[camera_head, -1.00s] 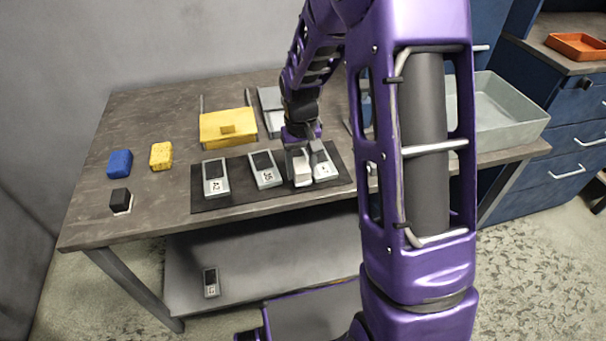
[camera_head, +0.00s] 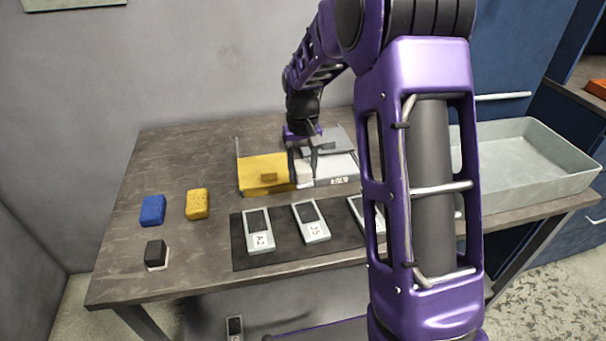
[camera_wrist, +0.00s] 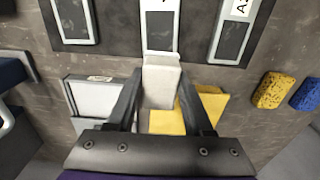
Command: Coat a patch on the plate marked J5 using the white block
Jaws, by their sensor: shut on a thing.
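My gripper (camera_head: 304,150) is shut on the white block (camera_wrist: 160,82). In the head view the white block (camera_head: 304,173) hangs near the seam between the yellow box and the pale grey box, behind the mat. The plate marked J5 (camera_head: 318,232) lies on the dark mat, in the middle of a row of three. In the wrist view the J5 plate (camera_wrist: 160,33) lies just beyond the block, which overlaps its near end. I cannot tell the block's height. J5 shows a dark panel in a light frame.
The A2 plate (camera_head: 261,240) lies beside J5; another plate (camera_head: 362,214) is partly behind my arm. The yellow box (camera_head: 262,182) and grey box (camera_head: 333,169) stand behind the mat (camera_head: 240,258). Blue sponge (camera_head: 152,210), yellow sponge (camera_head: 197,204), black-topped block (camera_head: 155,252) left; large tray (camera_head: 520,198) right.

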